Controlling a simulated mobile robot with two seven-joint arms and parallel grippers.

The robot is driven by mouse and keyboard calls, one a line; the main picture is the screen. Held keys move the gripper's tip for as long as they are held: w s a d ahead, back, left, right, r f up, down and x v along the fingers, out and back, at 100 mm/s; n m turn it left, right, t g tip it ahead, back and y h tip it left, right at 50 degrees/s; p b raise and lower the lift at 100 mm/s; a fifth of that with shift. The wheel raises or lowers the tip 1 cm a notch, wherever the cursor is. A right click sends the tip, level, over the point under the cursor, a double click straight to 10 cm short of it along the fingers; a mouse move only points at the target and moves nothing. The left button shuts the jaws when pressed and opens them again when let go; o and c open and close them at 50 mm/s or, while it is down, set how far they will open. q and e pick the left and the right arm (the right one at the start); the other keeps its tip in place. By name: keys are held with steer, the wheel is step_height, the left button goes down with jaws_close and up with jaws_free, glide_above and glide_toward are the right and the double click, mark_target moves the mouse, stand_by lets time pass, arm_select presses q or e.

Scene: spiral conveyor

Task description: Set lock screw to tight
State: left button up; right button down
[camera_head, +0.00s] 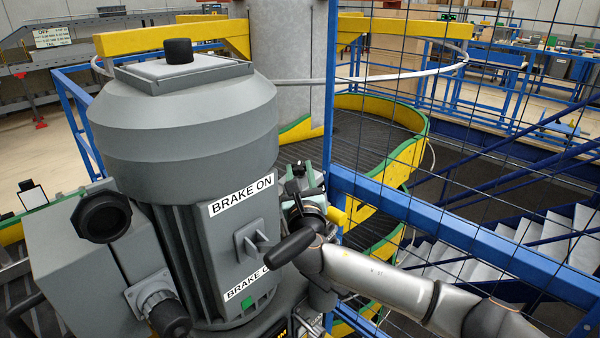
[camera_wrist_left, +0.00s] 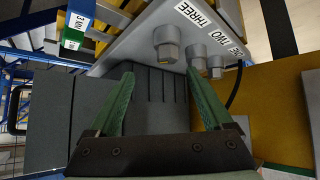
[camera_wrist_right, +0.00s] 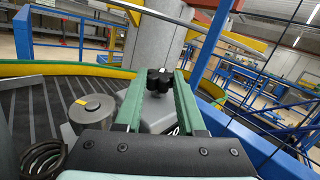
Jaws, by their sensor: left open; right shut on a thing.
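In the right wrist view, a black lobed knob (camera_wrist_right: 159,80), which looks like the lock screw, sits between the fingertips of my right gripper (camera_wrist_right: 157,76). The right gripper is shut on it, with a green finger on either side. A grey block (camera_wrist_right: 157,110) lies below the knob. In the head view, my right gripper (camera_head: 301,180) is just right of the big grey motor (camera_head: 185,130), and the knob cannot be made out clearly there. My left gripper (camera_wrist_left: 160,80) is open and empty, its fingers apart below a grey knob (camera_wrist_left: 166,45) on a panel.
The panel (camera_wrist_left: 140,40) carries several grey knobs and labels ONE, TWO, THREE. A metal cylinder (camera_wrist_right: 91,108) stands left of the right gripper. A mesh fence (camera_head: 470,235) stands at the right.

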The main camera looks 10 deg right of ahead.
steer(key=c, duration=0.5)
jaws_free()
steer(key=shift+y, duration=0.3)
